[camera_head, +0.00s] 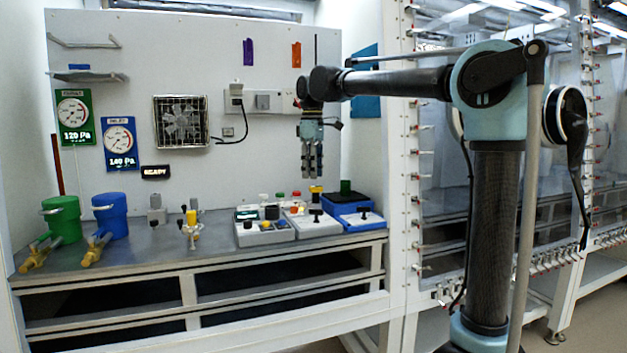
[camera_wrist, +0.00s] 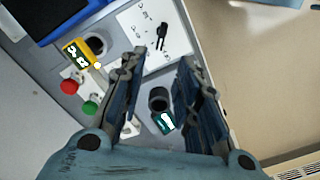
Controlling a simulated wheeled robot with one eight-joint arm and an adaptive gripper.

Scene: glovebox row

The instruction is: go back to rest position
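My gripper (camera_head: 312,160) hangs fingers-down from my outstretched arm, in front of the back panel and above the control boxes in the head view. In the wrist view its two fingers (camera_wrist: 165,62) are apart, with nothing held between them. Below the fingers is a grey control box (camera_wrist: 135,102) with a red button (camera_wrist: 69,87), a green button (camera_wrist: 90,107), a black knob (camera_wrist: 158,98) and a black switch (camera_wrist: 162,36).
On the bench (camera_head: 160,254) stand a green canister (camera_head: 63,218), a blue canister (camera_head: 111,215) and, at right, a blue tray (camera_head: 357,219). A fan (camera_head: 181,122) and gauges are on the back panel. A white frame post (camera_head: 402,180) stands at right.

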